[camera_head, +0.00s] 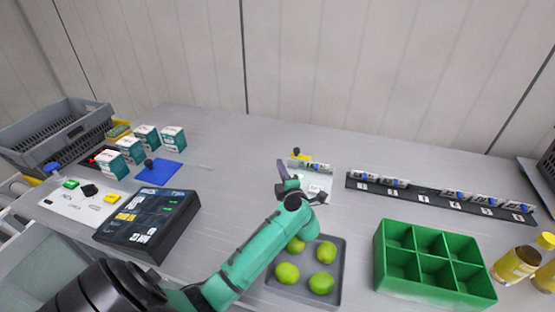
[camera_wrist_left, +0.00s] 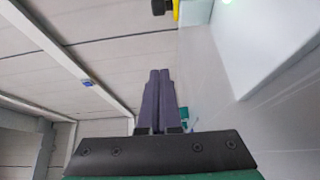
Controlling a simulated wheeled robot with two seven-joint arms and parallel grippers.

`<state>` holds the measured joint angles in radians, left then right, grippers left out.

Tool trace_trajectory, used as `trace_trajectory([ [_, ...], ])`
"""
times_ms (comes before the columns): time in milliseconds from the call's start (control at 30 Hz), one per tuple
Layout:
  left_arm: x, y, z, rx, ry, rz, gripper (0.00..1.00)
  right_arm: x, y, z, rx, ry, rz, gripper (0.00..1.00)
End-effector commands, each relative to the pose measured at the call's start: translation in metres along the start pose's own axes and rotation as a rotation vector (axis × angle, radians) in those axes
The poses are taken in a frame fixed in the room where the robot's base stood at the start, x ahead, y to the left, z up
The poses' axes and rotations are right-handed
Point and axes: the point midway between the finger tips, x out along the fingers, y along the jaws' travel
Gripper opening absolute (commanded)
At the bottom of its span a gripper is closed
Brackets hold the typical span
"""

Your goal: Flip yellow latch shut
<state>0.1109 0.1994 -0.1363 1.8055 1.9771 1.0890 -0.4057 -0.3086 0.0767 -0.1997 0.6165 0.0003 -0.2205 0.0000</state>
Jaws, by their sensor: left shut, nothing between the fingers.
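A small yellow latch (camera_head: 303,158) with a black knob sits at the back edge of a white plate (camera_head: 321,180) in the middle of the table. A yellow part with a black knob (camera_wrist_left: 159,7) also shows at the top edge of the left wrist view. Whether the latch stands open or shut is too small to tell. My left gripper (camera_head: 281,166) is just left of the plate, its dark fingers pointing up and away. In the left wrist view its fingers (camera_wrist_left: 159,75) are together and empty, apart from the yellow part. My right gripper is in neither view.
A grey tray of green fruit (camera_head: 335,285) lies below my left forearm. A green divided box (camera_head: 433,292) and a black rack of small cylinders (camera_head: 433,192) are to the right. A black panel (camera_head: 180,228), several boxes (camera_head: 173,138) and a grey crate (camera_head: 82,138) are left.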

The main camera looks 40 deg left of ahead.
Motion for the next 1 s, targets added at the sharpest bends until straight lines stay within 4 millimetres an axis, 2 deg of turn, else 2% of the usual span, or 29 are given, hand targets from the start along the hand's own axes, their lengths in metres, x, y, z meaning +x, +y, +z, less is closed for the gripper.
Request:
trace_trajectory([
  [100,-0.03,-0.004,0.001,-0.003,-0.004,-0.004,0.0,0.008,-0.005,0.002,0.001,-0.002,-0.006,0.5],
  [300,-0.062,-0.002,0.001,-0.002,-0.002,-0.001,0.0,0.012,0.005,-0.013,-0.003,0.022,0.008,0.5],
  [433,-0.067,-0.001,0.0,0.0,-0.001,0.0,0.0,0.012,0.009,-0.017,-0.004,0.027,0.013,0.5],
  [667,-0.067,0.0,0.001,-0.001,-0.001,0.0,0.0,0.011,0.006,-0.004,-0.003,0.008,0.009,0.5],
  [867,-0.067,0.0,0.001,-0.001,-0.001,0.0,0.0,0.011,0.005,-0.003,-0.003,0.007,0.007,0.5],
  [1000,-0.067,0.012,0.0,-0.001,-0.001,0.001,0.0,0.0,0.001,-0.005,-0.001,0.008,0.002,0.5],
])
